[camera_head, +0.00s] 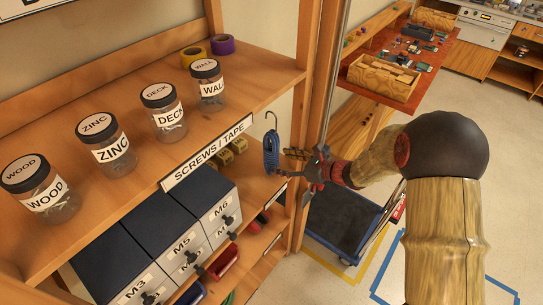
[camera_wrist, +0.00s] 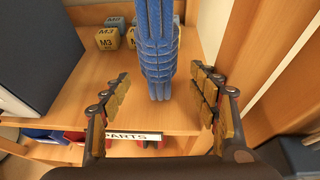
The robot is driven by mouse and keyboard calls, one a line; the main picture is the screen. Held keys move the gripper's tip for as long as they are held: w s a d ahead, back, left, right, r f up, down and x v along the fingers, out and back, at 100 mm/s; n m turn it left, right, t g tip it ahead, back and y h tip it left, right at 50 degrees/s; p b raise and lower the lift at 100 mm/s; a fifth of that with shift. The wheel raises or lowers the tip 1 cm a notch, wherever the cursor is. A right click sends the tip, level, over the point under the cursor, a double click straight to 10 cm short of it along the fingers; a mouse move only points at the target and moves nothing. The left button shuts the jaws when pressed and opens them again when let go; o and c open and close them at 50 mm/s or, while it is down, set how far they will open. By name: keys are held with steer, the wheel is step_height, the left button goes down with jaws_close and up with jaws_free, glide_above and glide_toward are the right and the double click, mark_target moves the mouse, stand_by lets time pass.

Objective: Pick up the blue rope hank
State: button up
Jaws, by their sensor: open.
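In the wrist view my gripper (camera_wrist: 163,95) is open, with one finger on each side of the hank's lower end. Neither finger visibly touches it. The exact depth between fingertips and hank is hard to tell.
The wooden shelf post (camera_head: 302,130) and a metal pole stand close behind my gripper. Jars such as the WALL jar (camera_head: 208,86) stand on the upper shelf. Labelled drawers (camera_head: 205,210) and several small blocks (camera_wrist: 108,38) are on the shelf below. A dark cart (camera_head: 345,220) stands on the floor.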

mark_target(271, 160)
steer(key=shift+b+x, duration=0.8)
steer(key=shift+x, duration=2)
steer(key=shift+s+r, duration=0.1)
steer(key=shift+c, duration=1.2)
steer(key=c, duration=1.1)
steer(key=shift+r, duration=0.1)
steer(key=shift+c, duration=0.7)
